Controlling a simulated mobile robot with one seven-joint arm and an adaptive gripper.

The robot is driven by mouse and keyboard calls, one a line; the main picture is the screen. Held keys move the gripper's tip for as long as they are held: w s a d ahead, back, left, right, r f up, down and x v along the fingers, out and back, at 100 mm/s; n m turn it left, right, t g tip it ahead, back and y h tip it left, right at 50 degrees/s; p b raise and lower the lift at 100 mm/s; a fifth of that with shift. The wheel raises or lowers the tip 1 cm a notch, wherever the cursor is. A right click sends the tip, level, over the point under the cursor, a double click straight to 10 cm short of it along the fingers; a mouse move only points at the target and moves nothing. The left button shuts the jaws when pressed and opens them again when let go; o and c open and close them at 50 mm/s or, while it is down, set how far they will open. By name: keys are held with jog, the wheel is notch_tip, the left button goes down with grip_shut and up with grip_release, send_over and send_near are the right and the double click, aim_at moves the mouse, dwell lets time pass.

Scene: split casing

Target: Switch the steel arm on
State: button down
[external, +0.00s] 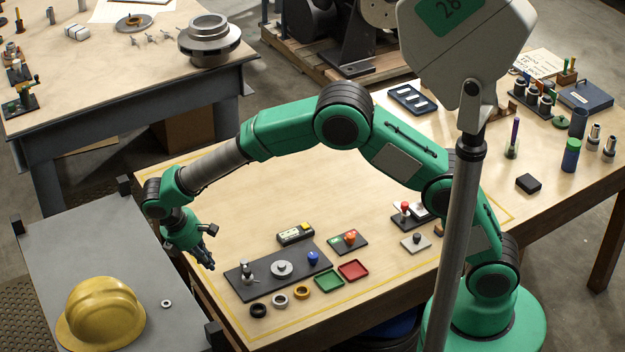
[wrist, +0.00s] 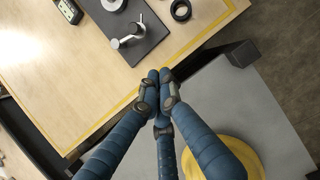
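The steel arm (external: 247,270) is a small steel lever on a post, at the left end of a dark plate (external: 303,272) on the wooden table. In the wrist view the steel arm (wrist: 130,36) stands near the plate's end, its lever slanting across the plate. My gripper (external: 210,266) hangs left of the plate, near the table's left edge. In the wrist view the blue fingertips of my gripper (wrist: 160,76) are together with nothing seen between them, apart from the steel arm.
The plate also carries a round steel disc (external: 282,268) and a blue knob (external: 313,257). Rings (external: 280,300) lie in front, with green (external: 329,282) and red trays (external: 354,270) to the right. A grey bench (external: 85,240) with a yellow hard hat (external: 101,312) stands left.

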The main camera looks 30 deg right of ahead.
jog(key=x, duration=0.8)
jog(key=d, duration=0.3)
jog(key=shift+f+b, duration=0.15)
jog(key=shift+b, duration=0.15)
jog(key=shift+d+f, duration=0.1)
jog(key=shift+d, duration=0.5)
